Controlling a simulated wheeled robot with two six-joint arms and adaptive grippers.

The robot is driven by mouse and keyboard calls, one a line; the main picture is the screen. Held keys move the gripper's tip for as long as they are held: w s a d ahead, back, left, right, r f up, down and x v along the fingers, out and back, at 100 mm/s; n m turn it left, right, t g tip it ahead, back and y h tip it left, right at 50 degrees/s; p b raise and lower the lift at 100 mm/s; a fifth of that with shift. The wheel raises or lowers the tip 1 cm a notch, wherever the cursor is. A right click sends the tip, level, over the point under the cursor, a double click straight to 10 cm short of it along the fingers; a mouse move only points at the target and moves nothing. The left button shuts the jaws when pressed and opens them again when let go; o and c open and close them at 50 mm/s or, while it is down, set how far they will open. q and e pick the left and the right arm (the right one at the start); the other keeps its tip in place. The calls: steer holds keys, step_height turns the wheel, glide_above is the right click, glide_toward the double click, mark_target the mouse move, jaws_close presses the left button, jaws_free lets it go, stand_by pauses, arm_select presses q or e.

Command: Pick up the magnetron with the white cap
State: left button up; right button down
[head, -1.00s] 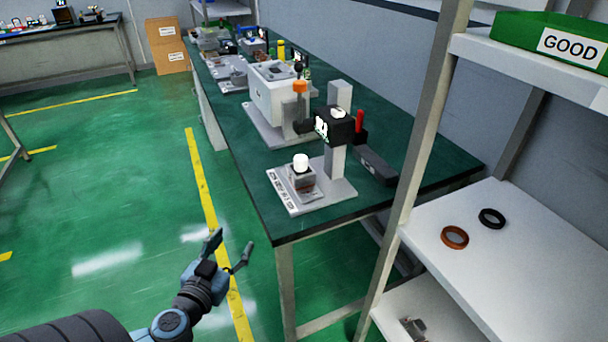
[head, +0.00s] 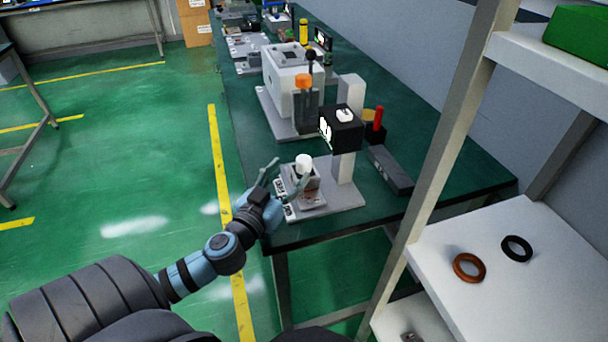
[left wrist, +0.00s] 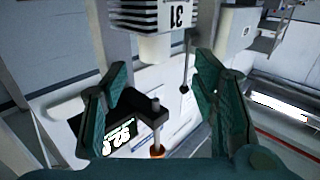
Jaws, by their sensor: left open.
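The magnetron with the white cap (head: 304,163) stands upright on a light grey plate (head: 345,196) at the near end of the green-topped bench. My left gripper (head: 288,181) is open, with its fingers level with the magnetron at its near-left side. One finger lies left of it and the other crosses in front of its lower body. In the left wrist view, which looks upside down, the finned body labelled 31 (left wrist: 152,14) and its white cap (left wrist: 155,48) show beyond my open fingers (left wrist: 165,78). They look empty. My right gripper is not in view.
A post with a black display box (head: 342,126) rises just behind the magnetron. A grey block (head: 390,170) lies to its right, and a white machine (head: 292,72) stands farther back. A white shelf (head: 455,225) with two rings is at the right. Floor left of the bench is clear.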

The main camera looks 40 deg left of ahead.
mark_target(300, 163)
arm_select(q)
steer(key=w, duration=0.2)
steer(key=w+p, duration=0.1)
steer(key=w, duration=0.1)
steer(key=w+p, duration=0.1)
steer(key=w, duration=0.1)
steer(key=shift+w+a+r, duration=0.2)
steer(key=shift+w+r, duration=0.1)
steer(key=shift+r, duration=0.05)
steer(key=shift+w+f, duration=0.1)
steer(key=shift+w, duration=0.05)
jaws_close()
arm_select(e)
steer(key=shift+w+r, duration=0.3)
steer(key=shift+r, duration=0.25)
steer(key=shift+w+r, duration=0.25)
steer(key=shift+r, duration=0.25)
